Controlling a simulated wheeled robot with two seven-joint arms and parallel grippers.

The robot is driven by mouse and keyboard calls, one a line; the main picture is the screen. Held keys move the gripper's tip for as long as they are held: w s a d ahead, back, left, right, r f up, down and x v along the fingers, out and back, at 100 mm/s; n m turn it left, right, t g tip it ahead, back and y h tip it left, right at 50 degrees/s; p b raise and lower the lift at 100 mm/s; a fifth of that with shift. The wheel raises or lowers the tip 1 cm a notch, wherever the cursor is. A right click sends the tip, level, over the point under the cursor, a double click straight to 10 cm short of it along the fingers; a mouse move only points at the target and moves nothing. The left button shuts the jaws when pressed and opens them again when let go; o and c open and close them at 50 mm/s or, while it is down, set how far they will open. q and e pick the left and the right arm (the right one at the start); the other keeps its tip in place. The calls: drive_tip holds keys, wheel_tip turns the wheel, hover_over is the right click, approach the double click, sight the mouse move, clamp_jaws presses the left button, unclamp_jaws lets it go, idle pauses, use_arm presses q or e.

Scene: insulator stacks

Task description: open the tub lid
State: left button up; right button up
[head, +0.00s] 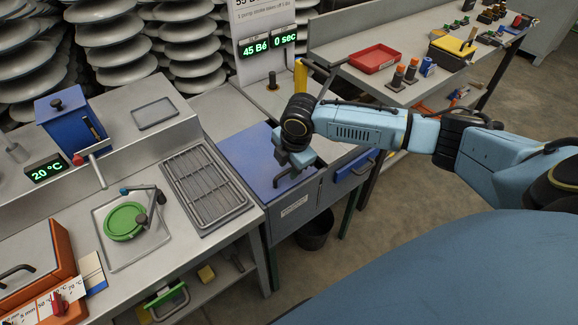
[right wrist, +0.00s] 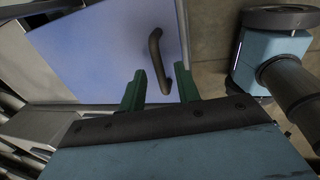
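The tub lid (head: 246,157) is a flat blue panel lying closed on a grey bench unit in the head view. It also fills the upper left of the right wrist view (right wrist: 115,50). Its dark bar handle (head: 287,178) sits near the lid's front right edge and shows in the right wrist view (right wrist: 156,58). My right gripper (right wrist: 160,88) is open, with its two green fingers apart. The handle appears beyond and between the fingertips, and I see no grip on it. In the head view my wrist partly hides the lid's right side. My left gripper is not in view.
A sink-like basin with a green round lid (head: 124,221) and a metal rack (head: 205,187) stand left of the tub. A blue-fronted drawer (head: 355,172) is to its right. A red tray (head: 374,58) lies on the back table. A black bucket (head: 315,231) stands on the floor.

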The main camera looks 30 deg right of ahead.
clamp_jaws()
idle(0.3)
drive_tip(key=shift+w, duration=0.1)
